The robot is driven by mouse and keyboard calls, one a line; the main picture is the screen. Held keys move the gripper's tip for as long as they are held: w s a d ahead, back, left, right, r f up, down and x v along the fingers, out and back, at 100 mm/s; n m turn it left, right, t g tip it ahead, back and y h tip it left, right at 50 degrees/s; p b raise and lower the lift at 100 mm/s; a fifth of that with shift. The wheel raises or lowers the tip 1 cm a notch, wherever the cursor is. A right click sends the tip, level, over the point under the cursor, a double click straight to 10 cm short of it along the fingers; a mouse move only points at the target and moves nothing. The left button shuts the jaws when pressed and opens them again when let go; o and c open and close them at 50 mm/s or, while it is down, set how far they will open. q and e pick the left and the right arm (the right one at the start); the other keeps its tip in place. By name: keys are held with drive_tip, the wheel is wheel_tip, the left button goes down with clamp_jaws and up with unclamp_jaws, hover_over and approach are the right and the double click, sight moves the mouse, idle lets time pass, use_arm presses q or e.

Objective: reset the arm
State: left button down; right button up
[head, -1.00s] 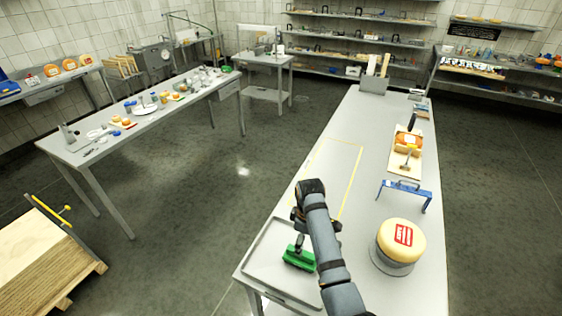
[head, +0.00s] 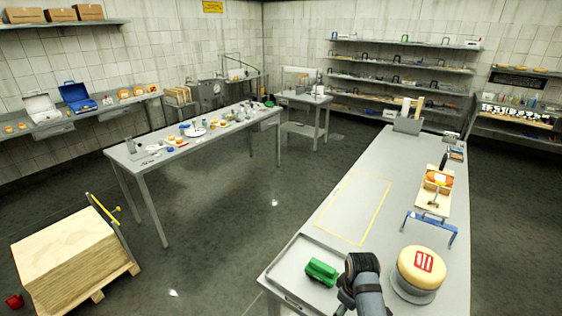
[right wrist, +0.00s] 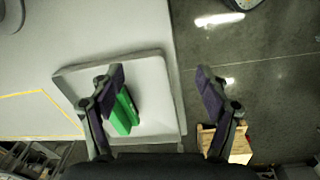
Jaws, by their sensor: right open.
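My right gripper (head: 343,308) is at the bottom of the head view, beside the tray's right end. My own arm partly hides it there. In the right wrist view my right gripper (right wrist: 160,78) is open, with nothing between its fingers. A green block-like tool (head: 321,272) lies on the grey tray (head: 283,281). In the right wrist view the green tool (right wrist: 124,112) is near the left finger, with the finger overlapping it in the picture. My left gripper is in neither view.
A cheese wheel (head: 420,267) with a red label stands right of my arm. A blue frame (head: 430,227) and a wooden board (head: 433,203) are farther back on the bench. The yellow-outlined area (head: 355,209) is clear. A wooden stack (head: 70,262) stands at the left.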

drive_tip(key=s+d+r+m+t, duration=0.2)
drive_tip(key=s+d+m, duration=0.15)
drive_tip(key=s, duration=0.45)
drive_tip(key=s+d+r+m+t, duration=0.1)
drive_tip(key=s+d+r+m, duration=0.2)
drive_tip(key=s, duration=0.6)
drive_tip(key=s+d+f+m+g+b, duration=0.2)
drive_tip(key=f+b, duration=0.6)
drive_tip(key=f, duration=2.9)
use_arm(q)
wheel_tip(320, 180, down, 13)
drive_tip(key=b, duration=0.5)
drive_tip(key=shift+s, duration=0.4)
use_arm(e)
drive_tip(key=s+f, duration=1.8)
drive_tip(key=shift+s+d+f+g+h, duration=0.25)
drive_tip(key=shift+s+f+g+h, duration=0.05)
drive_tip(key=shift+f, duration=0.05)
